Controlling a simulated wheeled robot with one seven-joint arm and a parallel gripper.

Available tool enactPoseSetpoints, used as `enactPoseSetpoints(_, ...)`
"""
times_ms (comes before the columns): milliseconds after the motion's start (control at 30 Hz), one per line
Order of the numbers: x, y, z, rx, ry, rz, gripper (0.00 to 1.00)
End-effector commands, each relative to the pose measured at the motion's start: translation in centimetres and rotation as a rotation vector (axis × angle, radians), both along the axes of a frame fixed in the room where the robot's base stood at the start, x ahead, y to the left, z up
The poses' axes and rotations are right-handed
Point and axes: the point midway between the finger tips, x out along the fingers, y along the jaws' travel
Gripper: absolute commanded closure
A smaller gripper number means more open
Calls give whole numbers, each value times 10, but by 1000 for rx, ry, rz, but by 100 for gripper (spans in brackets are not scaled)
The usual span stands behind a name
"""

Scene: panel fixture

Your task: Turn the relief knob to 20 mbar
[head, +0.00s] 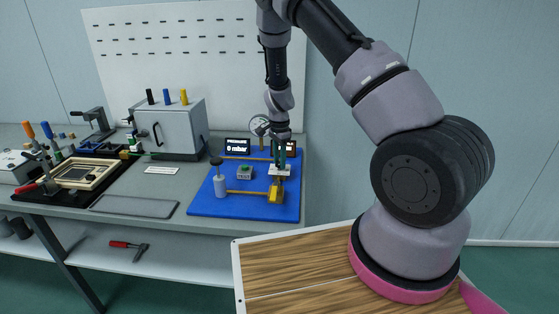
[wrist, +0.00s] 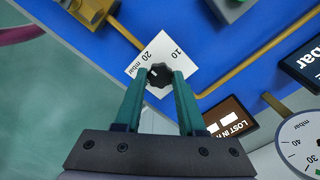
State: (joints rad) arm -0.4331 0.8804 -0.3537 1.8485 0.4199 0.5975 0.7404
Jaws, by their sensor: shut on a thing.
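The relief knob (wrist: 159,75) is a small black lobed knob with a white mark, on a white square plate (wrist: 170,52) printed with 10 and 20 mbar. The white mark lies toward the left of the knob, on the 20 side; its exact alignment is hard to tell. My gripper (wrist: 160,82) has its two green fingers shut on the knob, one on each side. In the head view my gripper (head: 280,160) points down over the white plate (head: 280,170) above the yellow block; there the fingers hide the knob. The pressure display (head: 236,147) reads 0 mbar.
A second dark display (head: 290,148) stands behind my gripper. A grey cabinet (head: 175,130) stands left.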

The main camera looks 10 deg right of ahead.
Motion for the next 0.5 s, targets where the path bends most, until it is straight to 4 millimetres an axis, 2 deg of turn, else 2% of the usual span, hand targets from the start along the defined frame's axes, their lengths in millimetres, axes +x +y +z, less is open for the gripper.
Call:
enactPoseSetpoints(433, 2, 0, 1, 1, -4, -10, 100)
enactPoseSetpoints(467, 2, 0, 1, 0, -3, -10, 57)
enactPoseSetpoints(500, 2, 0, 1, 0, -3, -10, 42)
